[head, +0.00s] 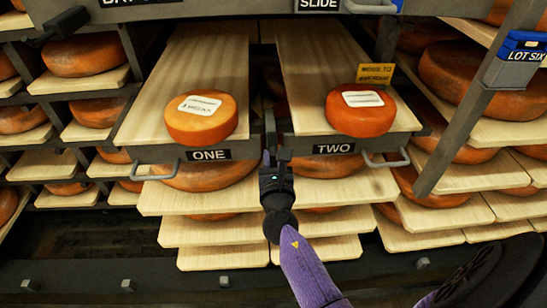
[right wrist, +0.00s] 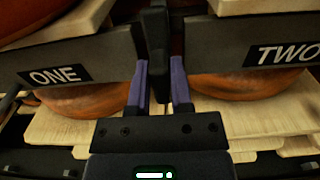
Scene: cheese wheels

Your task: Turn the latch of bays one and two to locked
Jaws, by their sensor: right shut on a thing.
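Bay one holds a pale board (head: 195,75) with an orange cheese wheel, behind a grey front labelled ONE (head: 209,155). Bay two holds a similar board (head: 310,60) with a redder wheel, behind a front labelled TWO (head: 334,149). A dark upright latch (head: 270,124) stands in the gap between the two fronts. It also shows upright in the right wrist view (right wrist: 157,45). My right gripper (head: 271,158) is shut on the lower part of this latch, with its purple fingers (right wrist: 159,85) on either side. My left gripper is not in view.
Grey handles (head: 150,172) (head: 386,160) stick out from both fronts. Boards with more wheels fill the lower racks. A yellow tag (head: 376,74) stands behind bay two's wheel. A post with a blue box marked LOT SIX (head: 522,45) stands at right.

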